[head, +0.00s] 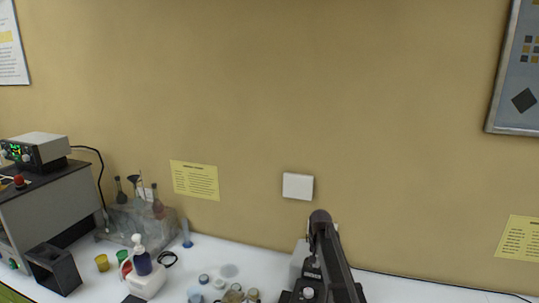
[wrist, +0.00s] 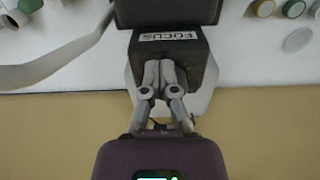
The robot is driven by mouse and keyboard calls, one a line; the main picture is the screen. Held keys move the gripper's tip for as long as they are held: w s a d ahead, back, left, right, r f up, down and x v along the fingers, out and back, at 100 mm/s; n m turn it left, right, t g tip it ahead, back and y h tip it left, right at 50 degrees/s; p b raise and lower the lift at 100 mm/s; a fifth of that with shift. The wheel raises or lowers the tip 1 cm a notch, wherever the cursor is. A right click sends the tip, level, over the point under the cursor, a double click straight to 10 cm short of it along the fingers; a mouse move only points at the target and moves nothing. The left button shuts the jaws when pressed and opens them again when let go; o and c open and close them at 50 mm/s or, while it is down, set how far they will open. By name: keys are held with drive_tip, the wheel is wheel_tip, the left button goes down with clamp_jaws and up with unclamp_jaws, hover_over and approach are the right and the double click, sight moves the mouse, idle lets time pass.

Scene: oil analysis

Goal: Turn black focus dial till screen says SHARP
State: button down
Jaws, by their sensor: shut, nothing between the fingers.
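In the wrist view, a black block (wrist: 196,56) carries a white label reading FOCUS (wrist: 168,36). My gripper (wrist: 159,63) is shut, its two grey fingers side by side and empty, in front of the block's face below the label. I cannot tell whether the fingertips touch it. The focus dial cannot be made out; the fingers cover the middle of that face. No screen text reading SHARP or otherwise is legible. In the head view, a dark arm stands at the bottom right of centre, and the gripper's fingers cannot be made out there.
Several small jars (head: 233,296) stand left of the arm. A grey instrument (head: 40,150) with a green display is at far left. Bench to the right looks clear.

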drive_tip(key=shift+w+a, duration=0.15)
drive_tip(key=shift+a, duration=0.5)
drive_tip(key=shift+w+a, duration=0.25)
drive_tip(key=shift+a, duration=0.1)
idle(0.5)
drive_tip(key=shift+s+a, duration=0.3)
idle(0.4)
drive_tip(key=shift+r, duration=0.15)
wheel_tip(320, 180, up, 6)
drive_tip(key=p, duration=0.6)
drive_tip(key=shift+d, duration=0.15)
